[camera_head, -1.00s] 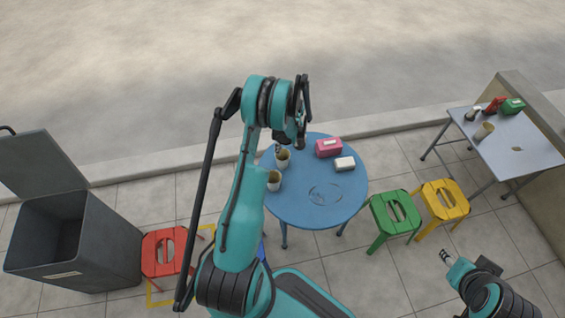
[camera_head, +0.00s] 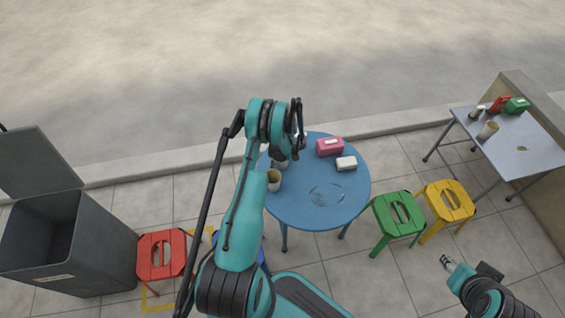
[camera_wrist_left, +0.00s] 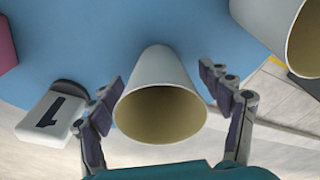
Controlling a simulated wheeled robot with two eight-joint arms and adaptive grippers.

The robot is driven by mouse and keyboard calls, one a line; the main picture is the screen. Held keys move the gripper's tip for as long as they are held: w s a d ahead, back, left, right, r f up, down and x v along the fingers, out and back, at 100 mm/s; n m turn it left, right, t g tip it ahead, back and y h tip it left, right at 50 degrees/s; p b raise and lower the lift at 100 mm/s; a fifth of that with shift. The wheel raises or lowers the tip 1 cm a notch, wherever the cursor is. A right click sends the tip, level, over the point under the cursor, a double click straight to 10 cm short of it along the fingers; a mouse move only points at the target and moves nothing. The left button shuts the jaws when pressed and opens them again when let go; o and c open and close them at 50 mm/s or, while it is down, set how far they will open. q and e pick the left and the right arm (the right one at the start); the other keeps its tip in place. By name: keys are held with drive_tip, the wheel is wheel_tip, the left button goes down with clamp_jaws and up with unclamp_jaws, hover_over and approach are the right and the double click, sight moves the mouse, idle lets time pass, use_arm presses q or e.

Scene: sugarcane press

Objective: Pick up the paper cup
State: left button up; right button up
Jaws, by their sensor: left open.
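In the head view my left gripper (camera_head: 288,158) is over the table's left part and mostly hides this cup (camera_head: 281,164). A second cup (camera_head: 273,182) stands just nearer; the left wrist view cuts it off at upper right (camera_wrist_left: 272,22). My right gripper (camera_head: 447,261) is at lower right, away from the table, its fingers too small to judge.
Red (camera_head: 160,250), green (camera_head: 396,220) and yellow (camera_head: 446,203) stools stand around.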

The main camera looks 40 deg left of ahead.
use_arm(q)
drive_tip(key=shift+r, duration=0.1)
drive_tip(key=c, duration=0.9)
